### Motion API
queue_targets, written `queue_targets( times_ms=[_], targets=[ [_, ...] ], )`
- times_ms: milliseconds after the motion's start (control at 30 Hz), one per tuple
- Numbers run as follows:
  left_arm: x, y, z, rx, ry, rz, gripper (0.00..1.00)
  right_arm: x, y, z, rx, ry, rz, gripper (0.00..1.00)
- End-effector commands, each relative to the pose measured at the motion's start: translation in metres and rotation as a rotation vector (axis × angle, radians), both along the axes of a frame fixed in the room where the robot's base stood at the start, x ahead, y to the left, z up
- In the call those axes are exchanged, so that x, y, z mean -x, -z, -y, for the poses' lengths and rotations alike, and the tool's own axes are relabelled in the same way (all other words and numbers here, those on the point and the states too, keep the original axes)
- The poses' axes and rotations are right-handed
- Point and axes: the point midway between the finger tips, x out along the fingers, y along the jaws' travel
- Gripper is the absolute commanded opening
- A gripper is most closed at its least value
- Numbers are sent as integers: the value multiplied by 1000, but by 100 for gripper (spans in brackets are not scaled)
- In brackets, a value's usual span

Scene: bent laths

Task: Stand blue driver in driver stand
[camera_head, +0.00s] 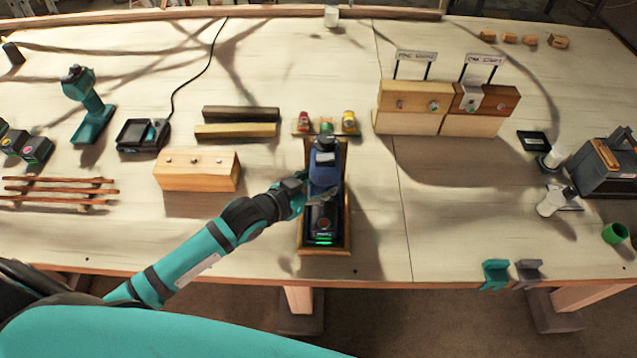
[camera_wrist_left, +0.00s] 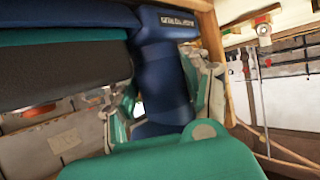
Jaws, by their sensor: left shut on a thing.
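The blue driver (camera_head: 325,168) is within the outline of the wooden driver stand (camera_head: 325,252) near the front edge of the table. Its dark head points to the back, and a green light shows at the front of the stand. My left gripper (camera_head: 320,193) is shut on the driver's blue handle. In the left wrist view the blue driver (camera_wrist_left: 165,85) lies between the two finger pads, with a wooden side of the stand (camera_wrist_left: 215,60) close by. I cannot tell whether the driver is fully seated. My right gripper is not in view.
Small coloured items (camera_head: 304,120) sit right behind the stand. A wooden block (camera_head: 197,170) is to the left, and a teal driver (camera_head: 85,105) stands farther left. Two wooden blocks with signs (camera_head: 412,103) are at the back right.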

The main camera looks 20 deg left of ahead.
Motion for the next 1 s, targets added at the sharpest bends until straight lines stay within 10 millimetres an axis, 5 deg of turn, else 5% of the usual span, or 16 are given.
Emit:
queue_targets(
  times_ms=[767,800,1000],
  targets=[
    [-2,3,1,5,1,10,0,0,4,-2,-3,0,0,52],
    [-2,3,1,5,1,10,51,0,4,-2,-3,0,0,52],
    [-1,5,0,3,0,5,76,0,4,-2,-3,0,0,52]
  ],
)
